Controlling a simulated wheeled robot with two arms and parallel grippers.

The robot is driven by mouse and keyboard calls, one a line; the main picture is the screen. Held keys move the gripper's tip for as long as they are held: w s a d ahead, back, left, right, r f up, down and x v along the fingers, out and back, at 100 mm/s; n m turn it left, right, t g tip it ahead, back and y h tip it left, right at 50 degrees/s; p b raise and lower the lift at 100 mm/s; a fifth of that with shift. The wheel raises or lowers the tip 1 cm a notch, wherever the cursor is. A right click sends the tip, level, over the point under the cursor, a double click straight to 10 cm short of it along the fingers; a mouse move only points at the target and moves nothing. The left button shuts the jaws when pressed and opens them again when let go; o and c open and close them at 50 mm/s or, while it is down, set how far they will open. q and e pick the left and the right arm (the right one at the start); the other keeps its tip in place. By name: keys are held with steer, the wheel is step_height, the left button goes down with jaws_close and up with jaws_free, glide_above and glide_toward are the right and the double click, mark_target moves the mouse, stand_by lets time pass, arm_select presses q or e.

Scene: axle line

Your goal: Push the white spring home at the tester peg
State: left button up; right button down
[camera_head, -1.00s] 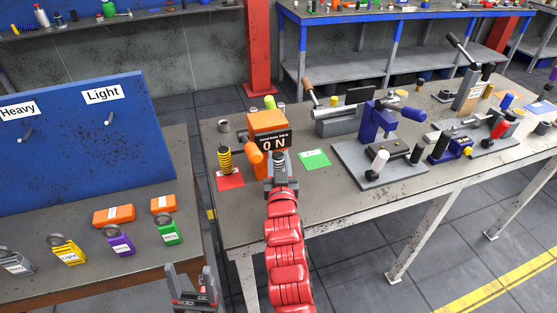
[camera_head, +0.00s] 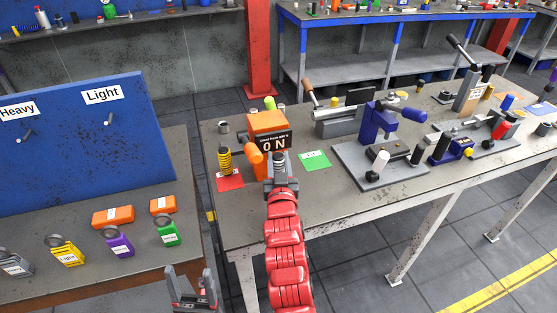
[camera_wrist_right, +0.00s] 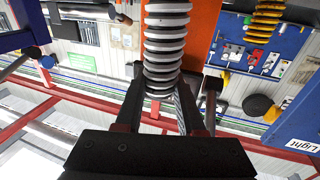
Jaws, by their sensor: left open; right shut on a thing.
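The white spring (camera_wrist_right: 166,50) stands between the fingers of my right gripper (camera_wrist_right: 163,110) in the right wrist view, and the gripper is shut on it. In the head view the white spring (camera_head: 279,158) shows just in front of the orange tester (camera_head: 266,123), whose display reads 0 N. My right gripper (camera_head: 280,172) is at the tester's front. The peg is hidden, so I cannot tell how far the spring sits on it. My left gripper (camera_head: 193,278) is open and empty at the bottom, beside the table edge.
A green card (camera_head: 314,160) lies to the right. A blue press (camera_head: 380,130) stands further right. Tagged weights and the blue board (camera_head: 80,150) are at left.

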mark_target(278, 170)
steer(key=shift+f, duration=0.2)
steer(key=shift+f+b, duration=0.3)
steer(key=shift+b, duration=0.2)
steer(key=shift+f+b, duration=1.25)
steer(key=shift+f, duration=0.05)
steer(key=shift+r, duration=0.1)
steer(key=shift+r+p, duration=0.8)
steer(key=shift+r, duration=0.55)
steer(key=shift+b, duration=0.8)
stand_by(0.4)
steer(key=shift+f+b, duration=1.3)
steer(key=shift+f, duration=0.15)
steer(key=shift+c, duration=2.2)
jaws_free()
